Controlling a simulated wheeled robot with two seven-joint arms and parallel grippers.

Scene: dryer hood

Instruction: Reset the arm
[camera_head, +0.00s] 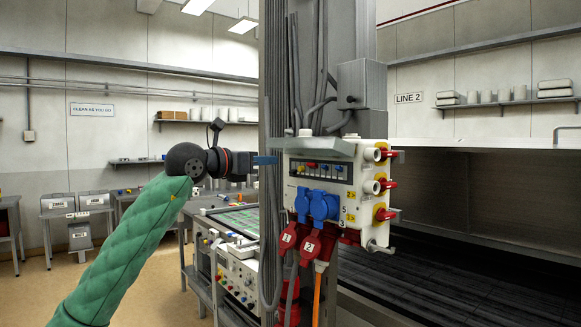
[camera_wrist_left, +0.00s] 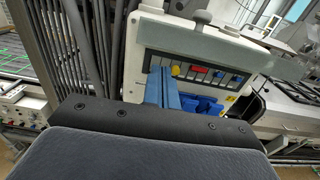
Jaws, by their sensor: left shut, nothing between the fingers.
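My left arm comes in from the left in a green sleeve. My left gripper (camera_head: 267,160) is at its end, with blue fingers pointing right, shut and empty. In the head view the fingertips are just left of a white electrical panel (camera_head: 330,188) on a column. In the left wrist view the shut blue fingers (camera_wrist_left: 162,86) overlap the left part of the panel's front (camera_wrist_left: 200,50). I cannot tell whether they touch it. My right gripper is in neither view.
The panel carries blue sockets (camera_head: 318,205), red plugs (camera_head: 288,236) and red-and-yellow switches (camera_head: 382,186). Cables run down the grey column (camera_head: 339,50). A bench with instruments (camera_head: 240,275) stands behind. A wide dark hood (camera_head: 480,200) lies to the right. Floor is open at left.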

